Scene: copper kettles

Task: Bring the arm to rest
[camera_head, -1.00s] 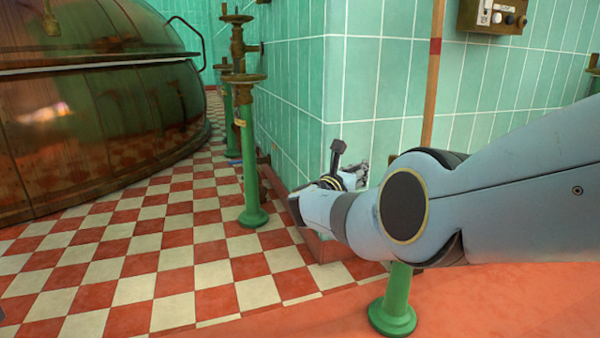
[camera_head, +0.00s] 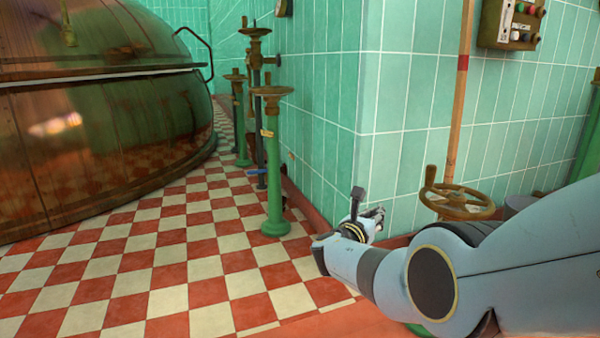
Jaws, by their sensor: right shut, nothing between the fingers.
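My right arm comes in from the right edge, pale blue with dark round joint caps, and bends at the elbow toward the wall corner. My right gripper (camera_head: 375,213) is at its far end, small and partly hidden behind the wrist. It is shut and holds nothing. It shows in front of the green tiled wall, near the wall's foot. My left gripper and left arm are not in view.
A large copper kettle (camera_head: 110,120) fills the left. Green valve posts (camera_head: 273,185) stand by the tiled corner (camera_head: 365,110). A brown handwheel (camera_head: 457,201) is behind my right arm. A wooden pole (camera_head: 459,110) and control box (camera_head: 512,22) are at the wall. The checkered floor (camera_head: 150,270) is open.

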